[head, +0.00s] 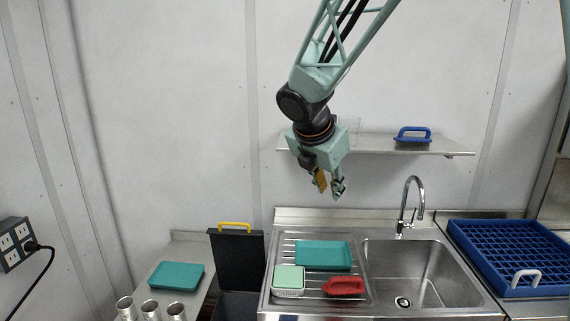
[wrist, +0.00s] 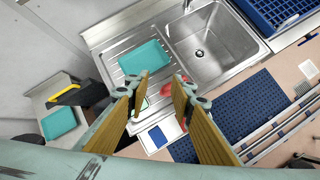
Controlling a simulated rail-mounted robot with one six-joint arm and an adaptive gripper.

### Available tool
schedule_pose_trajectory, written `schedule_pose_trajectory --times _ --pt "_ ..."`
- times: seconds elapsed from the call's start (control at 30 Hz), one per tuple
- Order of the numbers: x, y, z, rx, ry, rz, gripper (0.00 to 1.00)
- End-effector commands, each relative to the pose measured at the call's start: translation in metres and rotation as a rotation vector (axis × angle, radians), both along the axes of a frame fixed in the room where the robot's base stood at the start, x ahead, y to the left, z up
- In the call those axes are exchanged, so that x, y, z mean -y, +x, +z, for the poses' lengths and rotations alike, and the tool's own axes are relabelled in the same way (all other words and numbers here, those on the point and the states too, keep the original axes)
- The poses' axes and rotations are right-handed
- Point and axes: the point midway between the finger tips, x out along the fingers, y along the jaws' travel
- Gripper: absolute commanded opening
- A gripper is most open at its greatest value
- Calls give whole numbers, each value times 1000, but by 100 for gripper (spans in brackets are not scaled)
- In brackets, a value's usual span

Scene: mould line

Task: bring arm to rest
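My gripper (head: 330,186) hangs in the air above the draining board, in front of the wall shelf. In the wrist view its two yellow-padded fingers (wrist: 160,88) are spread apart with nothing between them. My arm reaches down to it from the top of the head view. Below it on the draining board (head: 285,250) are a teal tray (head: 323,254), a red brush (head: 344,287) and a box with a pale green top (head: 289,279). The gripper touches none of them.
A steel sink (head: 405,268) with a tall tap (head: 411,200) lies right of the draining board. A blue crate (head: 480,240) stands further right. A blue-handled brush (head: 412,136) sits on the wall shelf (head: 365,150). A dark bin's raised lid (head: 237,262) stands at left.

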Motion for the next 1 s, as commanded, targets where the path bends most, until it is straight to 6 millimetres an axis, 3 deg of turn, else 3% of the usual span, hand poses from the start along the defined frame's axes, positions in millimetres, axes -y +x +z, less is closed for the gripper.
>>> schedule_pose_trajectory --times 0.4,1.0 --pt "48 -84 10 61 217 -373 22" --pt "91 -211 3 141 520 -906 22"
